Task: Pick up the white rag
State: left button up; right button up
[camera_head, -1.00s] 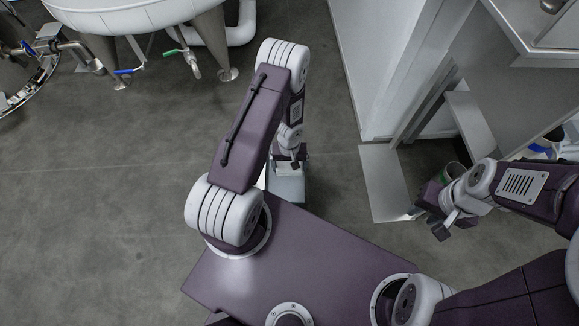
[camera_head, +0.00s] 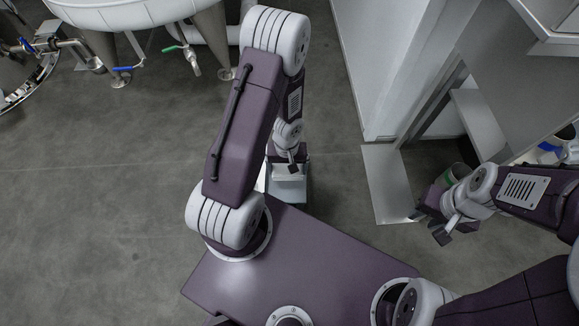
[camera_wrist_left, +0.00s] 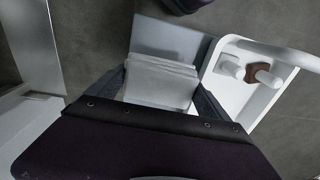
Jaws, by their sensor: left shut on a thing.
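The white rag (camera_wrist_left: 160,82) shows in the left wrist view as a folded pale cloth between the two dark fingers of my left gripper (camera_wrist_left: 163,92). The gripper is shut on it. Behind the rag is a flat blue-grey surface (camera_wrist_left: 168,38); I cannot tell whether the rag still touches it.
A large white tank (camera_head: 120,12) on legs stands at the back left, with pipes and valves. A white cabinet wall (camera_head: 370,70) and a shelf unit (camera_head: 470,120) stand on the right. A small greenish container (camera_head: 456,171) is near my right gripper. The grey floor at left is clear.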

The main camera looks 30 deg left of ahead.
pick_arm(q)
jog(key=s+d+r+p, duration=0.1)
jog(key=s+r+p, duration=0.3)
jog(key=s+p, duration=0.2)
jog(key=shift+s+d+p, duration=0.15)
jog(key=shift+d+p, duration=0.25)
jog(key=shift+p, duration=0.4)
jog(key=o, duration=0.8)
jog(key=c, duration=0.6)
